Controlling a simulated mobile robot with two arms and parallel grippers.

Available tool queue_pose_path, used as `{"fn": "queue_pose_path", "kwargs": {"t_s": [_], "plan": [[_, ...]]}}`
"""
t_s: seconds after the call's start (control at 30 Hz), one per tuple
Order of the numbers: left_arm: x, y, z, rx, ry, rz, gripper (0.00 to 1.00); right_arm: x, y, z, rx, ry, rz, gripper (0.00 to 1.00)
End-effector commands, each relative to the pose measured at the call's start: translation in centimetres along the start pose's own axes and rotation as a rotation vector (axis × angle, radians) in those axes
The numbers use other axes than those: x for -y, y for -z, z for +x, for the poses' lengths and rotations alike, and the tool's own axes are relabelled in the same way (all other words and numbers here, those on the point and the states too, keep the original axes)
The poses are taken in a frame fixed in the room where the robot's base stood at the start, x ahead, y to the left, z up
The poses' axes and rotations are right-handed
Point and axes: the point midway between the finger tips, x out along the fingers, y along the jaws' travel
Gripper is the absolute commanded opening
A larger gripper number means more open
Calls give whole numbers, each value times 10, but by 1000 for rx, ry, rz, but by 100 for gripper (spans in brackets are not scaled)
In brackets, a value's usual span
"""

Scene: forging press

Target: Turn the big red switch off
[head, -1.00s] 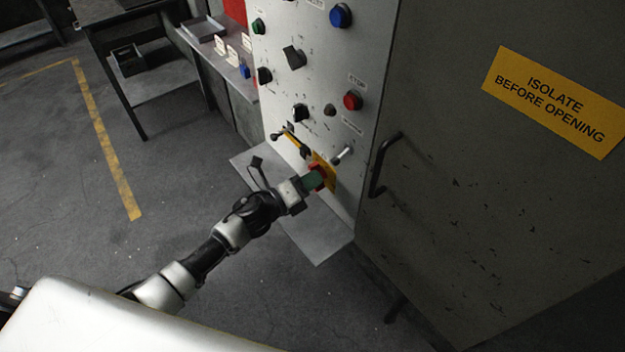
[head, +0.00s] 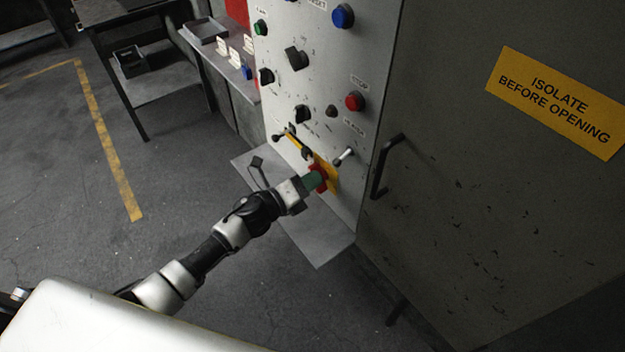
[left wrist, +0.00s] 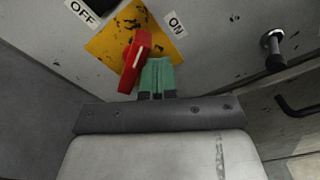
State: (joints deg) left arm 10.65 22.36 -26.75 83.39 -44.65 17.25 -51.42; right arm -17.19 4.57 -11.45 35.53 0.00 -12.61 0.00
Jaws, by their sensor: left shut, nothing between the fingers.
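The big red switch (left wrist: 136,62) is a red rotary handle on a yellow plate (left wrist: 109,43) in the left wrist view. It is tilted, its upper end leaning right toward the ON label (left wrist: 175,24) and its lower end to the left. The OFF label (left wrist: 83,12) is at upper left. My left gripper (left wrist: 157,76), with green fingers, is shut and empty just right of the handle's lower half; whether they touch is unclear. In the head view the left gripper (head: 314,181) is at the switch, largely covering it. My right gripper is not in view.
The control panel (head: 330,75) carries several knobs and buttons, including a red button (head: 355,101). A small toggle lever (head: 345,156) sticks out right of the switch. A cabinet door handle (head: 381,165) is farther right. A grey shelf (head: 318,247) juts out below the panel.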

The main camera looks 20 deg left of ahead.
Motion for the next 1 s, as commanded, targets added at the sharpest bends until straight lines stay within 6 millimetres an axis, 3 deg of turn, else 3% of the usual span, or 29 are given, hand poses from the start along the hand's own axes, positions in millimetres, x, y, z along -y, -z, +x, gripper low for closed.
{"fn": "queue_pose_path", "kwargs": {"t_s": [1.0], "plan": [[-5, -4, 0, 1, -2, 0, 0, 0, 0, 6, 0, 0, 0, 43]]}}
